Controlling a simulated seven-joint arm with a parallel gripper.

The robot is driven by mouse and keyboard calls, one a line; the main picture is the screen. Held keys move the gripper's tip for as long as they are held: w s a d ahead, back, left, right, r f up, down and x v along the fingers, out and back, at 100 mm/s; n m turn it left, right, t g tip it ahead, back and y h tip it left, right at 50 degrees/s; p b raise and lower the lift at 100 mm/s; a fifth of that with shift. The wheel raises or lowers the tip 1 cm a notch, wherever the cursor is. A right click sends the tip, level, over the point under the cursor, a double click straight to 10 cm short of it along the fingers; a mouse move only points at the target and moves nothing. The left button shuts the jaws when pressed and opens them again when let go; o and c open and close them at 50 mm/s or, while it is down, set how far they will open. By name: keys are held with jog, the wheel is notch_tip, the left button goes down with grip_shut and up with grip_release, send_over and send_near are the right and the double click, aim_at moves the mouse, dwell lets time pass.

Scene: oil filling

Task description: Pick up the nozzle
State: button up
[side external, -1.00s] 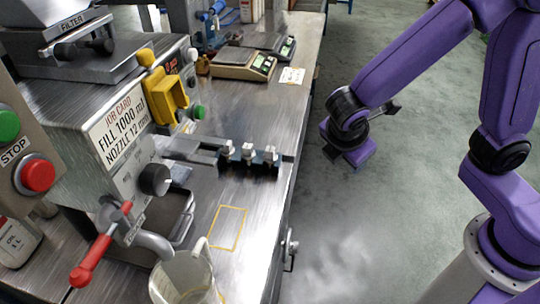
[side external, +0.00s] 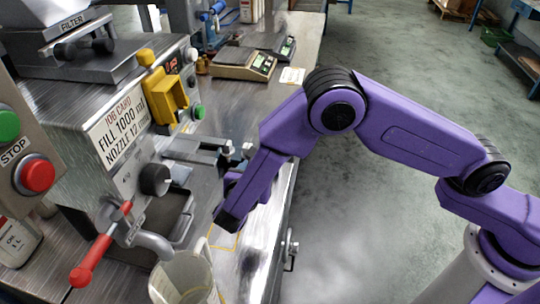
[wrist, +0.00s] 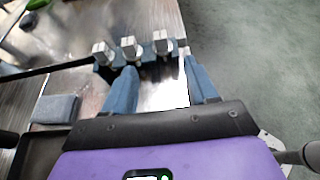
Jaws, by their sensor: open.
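Several small metallic nozzles stand in a row on a dark rack at the bench edge. The wrist view shows a left nozzle (wrist: 103,52), a middle nozzle (wrist: 130,47) and a right nozzle (wrist: 162,42). In the side view my arm hides most of the rack; one nozzle (side external: 228,147) still shows. My gripper (wrist: 160,66) is open and empty, its blue fingers pointing toward the rack. The right nozzle lies ahead of the gap between the fingers; the middle one is close to the left fingertip. I cannot read any nozzle sizes.
A job card (side external: 118,132) on the filling machine reads fill 1000 ml, nozzle 12 mm. A red lever (side external: 100,245), a black knob (side external: 154,180) and a white jug (side external: 183,280) are left of my arm. A scale (side external: 243,63) stands farther back. The floor at right is open.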

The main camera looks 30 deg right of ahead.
jog(key=x, duration=1.5)
jog(key=shift+w+d+f, duration=0.1)
jog(key=shift+w+d, duration=0.05)
jog(key=shift+c, duration=0.3)
grip_shut()
